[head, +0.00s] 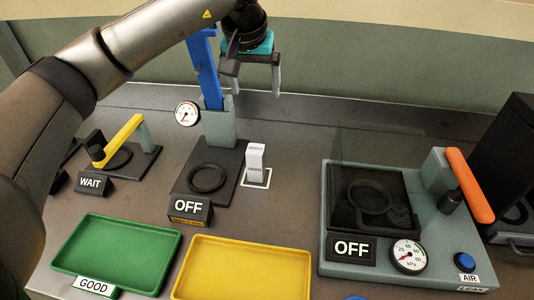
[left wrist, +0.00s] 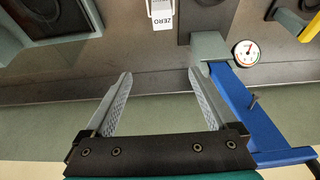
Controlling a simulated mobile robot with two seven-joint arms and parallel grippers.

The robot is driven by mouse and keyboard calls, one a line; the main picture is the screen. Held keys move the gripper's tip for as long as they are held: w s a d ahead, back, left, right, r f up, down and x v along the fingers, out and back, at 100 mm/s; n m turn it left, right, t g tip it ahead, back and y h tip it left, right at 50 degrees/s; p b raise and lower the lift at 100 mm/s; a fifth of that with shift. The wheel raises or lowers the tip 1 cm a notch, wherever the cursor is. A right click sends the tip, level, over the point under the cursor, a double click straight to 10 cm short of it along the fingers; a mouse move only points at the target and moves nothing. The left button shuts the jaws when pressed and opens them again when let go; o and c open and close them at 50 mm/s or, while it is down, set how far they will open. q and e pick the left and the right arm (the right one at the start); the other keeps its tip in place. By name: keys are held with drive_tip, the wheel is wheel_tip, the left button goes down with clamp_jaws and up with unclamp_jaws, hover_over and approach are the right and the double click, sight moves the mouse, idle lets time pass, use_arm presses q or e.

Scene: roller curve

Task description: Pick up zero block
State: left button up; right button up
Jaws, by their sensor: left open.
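The zero block (head: 255,164) is a small white upright block with ZERO labels, standing in a white outlined square to the right of the press base. In the left wrist view the zero block (left wrist: 162,14) shows at the top edge, partly cut off. My left gripper (head: 259,86) is open and empty, above and behind the block, well apart from it. Its two grey fingers (left wrist: 158,85) show spread in the left wrist view. My right gripper is not in view.
A blue lever press (head: 206,75) with a gauge (head: 187,113) stands left of the block. A grey leak tester (head: 335,205) with an orange handle (head: 469,185) is at right. Green (head: 62,262) and yellow (head: 190,285) trays lie in front.

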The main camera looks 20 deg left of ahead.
use_arm(q)
wheel_tip(320, 180, down, 6)
drive_tip(key=s+r+b, duration=0.1)
drive_tip(key=s+b, duration=0.1)
drive_tip(key=b, duration=0.7)
approach(257, 148)
drive_tip(key=b+x, duration=0.1)
drive_tip(key=x, duration=1.3)
drive_tip(key=shift+s+f+b, duration=0.3)
drive_tip(key=shift+s+b, duration=0.05)
drive_tip(key=shift+b, duration=0.05)
drive_tip(key=shift+a+r, duration=0.1)
clamp_jaws()
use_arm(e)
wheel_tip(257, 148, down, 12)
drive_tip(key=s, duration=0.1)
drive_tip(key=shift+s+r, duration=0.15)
use_arm(q)
drive_tip(key=shift+r, duration=0.1)
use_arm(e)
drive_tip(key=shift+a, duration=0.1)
